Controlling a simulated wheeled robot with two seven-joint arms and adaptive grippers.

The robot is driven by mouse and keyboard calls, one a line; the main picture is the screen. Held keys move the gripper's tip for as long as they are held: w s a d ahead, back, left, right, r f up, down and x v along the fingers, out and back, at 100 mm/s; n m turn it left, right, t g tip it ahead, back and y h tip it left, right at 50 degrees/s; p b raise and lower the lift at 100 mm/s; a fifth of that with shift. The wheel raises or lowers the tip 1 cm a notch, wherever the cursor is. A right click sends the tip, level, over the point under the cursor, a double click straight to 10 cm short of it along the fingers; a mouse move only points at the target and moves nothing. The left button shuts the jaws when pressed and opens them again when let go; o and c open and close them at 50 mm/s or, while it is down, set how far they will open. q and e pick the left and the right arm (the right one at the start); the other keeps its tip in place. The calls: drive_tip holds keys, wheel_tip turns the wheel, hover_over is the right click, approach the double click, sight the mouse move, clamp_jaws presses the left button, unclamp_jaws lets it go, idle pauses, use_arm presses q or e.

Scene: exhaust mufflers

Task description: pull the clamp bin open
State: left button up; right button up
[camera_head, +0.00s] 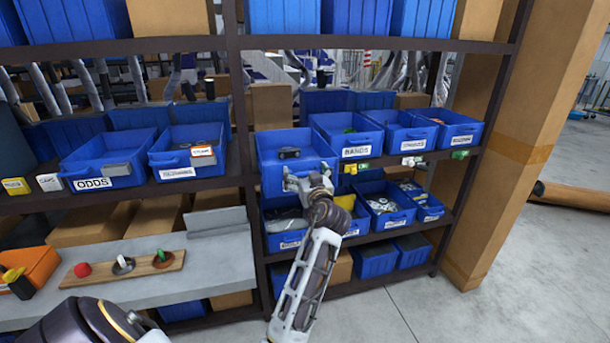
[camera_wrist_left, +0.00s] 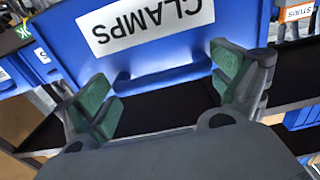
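The clamp bin (camera_head: 270,143) is a blue bin at the left end of the middle shelf, with a small dark item inside. Its white label, reading CLAMPS (camera_wrist_left: 140,22), shows upside down in the left wrist view. A blue handle (camera_wrist_left: 160,76) runs along the bin front near the label. My left gripper (camera_head: 306,181) is at the bin front in the head view. In the left wrist view its green-padded fingers (camera_wrist_left: 168,88) are spread apart, one on each side of the handle, not closed on it. My right gripper is not in view.
The BANDS bin (camera_head: 356,152) and other blue bins stand to the right on the same shelf. More bins (camera_head: 388,219) sit on the shelf below. Left are the ODDS bin (camera_head: 94,183) and a grey bench (camera_head: 215,262) with a wooden strip (camera_head: 140,270).

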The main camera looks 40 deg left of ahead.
use_arm(q)
drive_tip(key=shift+f, duration=0.15)
drive_tip(key=shift+r, duration=5.05)
drive_tip(key=shift+f, duration=0.1)
